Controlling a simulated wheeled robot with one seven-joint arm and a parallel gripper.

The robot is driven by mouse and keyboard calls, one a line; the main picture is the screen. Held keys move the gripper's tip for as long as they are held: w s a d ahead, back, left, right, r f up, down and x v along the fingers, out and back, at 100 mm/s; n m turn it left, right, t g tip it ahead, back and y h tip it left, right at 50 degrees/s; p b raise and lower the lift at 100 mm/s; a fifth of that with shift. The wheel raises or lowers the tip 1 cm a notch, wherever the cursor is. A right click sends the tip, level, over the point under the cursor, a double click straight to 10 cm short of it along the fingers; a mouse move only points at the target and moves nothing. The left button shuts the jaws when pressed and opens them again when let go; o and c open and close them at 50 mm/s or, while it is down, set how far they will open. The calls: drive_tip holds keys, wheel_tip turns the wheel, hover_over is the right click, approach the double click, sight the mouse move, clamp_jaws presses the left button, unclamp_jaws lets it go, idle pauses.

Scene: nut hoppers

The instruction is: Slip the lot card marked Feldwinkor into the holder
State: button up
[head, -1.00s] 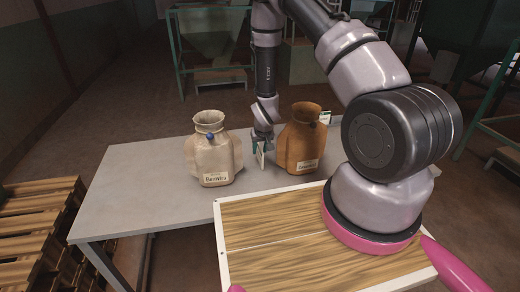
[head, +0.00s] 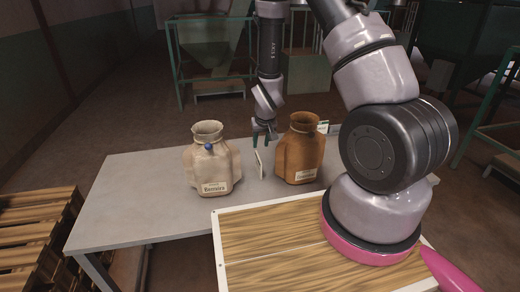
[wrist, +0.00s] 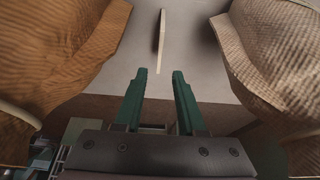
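A thin pale card or plate (head: 259,163) stands upright, nearly edge-on, on the grey table between two sacks. It also shows edge-on in the wrist view (wrist: 162,38); no marking on it is readable. My gripper (head: 264,131) is above and behind it. I cannot tell which piece is the holder.
A pale sack (head: 211,166) with a label stands left of the upright card, a brown sack (head: 300,150) right of it. Both flank my gripper closely. The grey table (head: 130,205) is bare at left. A wood-patterned, white-rimmed board (head: 219,268) lies in front.

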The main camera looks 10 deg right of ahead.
wheel_tip(320, 180, up, 14)
drive_tip(key=d+m, duration=0.1)
drive_tip(key=s+d+r+m+t, duration=0.1)
drive_tip(key=s+r, duration=0.5)
drive_tip(key=r, duration=0.5)
drive_tip(key=s+d+r+m+y, duration=0.1)
drive_tip(key=s+d+r, duration=0.1)
drive_tip(key=s+r, duration=0.4)
wheel_tip(320, 180, up, 5)
drive_tip(key=shift+d+f+t+y, duration=0.15)
drive_tip(key=shift+t+y, duration=0.15)
drive_tip(key=shift+t, duration=0.1)
drive_tip(key=shift+o, duration=0.5)
drive_tip(key=s+r+m+t, duration=0.1)
drive_tip(key=s+r, duration=0.5)
drive_tip(key=s, duration=0.5)
drive_tip(key=shift+d+r, duration=0.2)
drive_tip(key=shift+d, duration=0.1)
drive_tip(key=shift+s, duration=0.35)
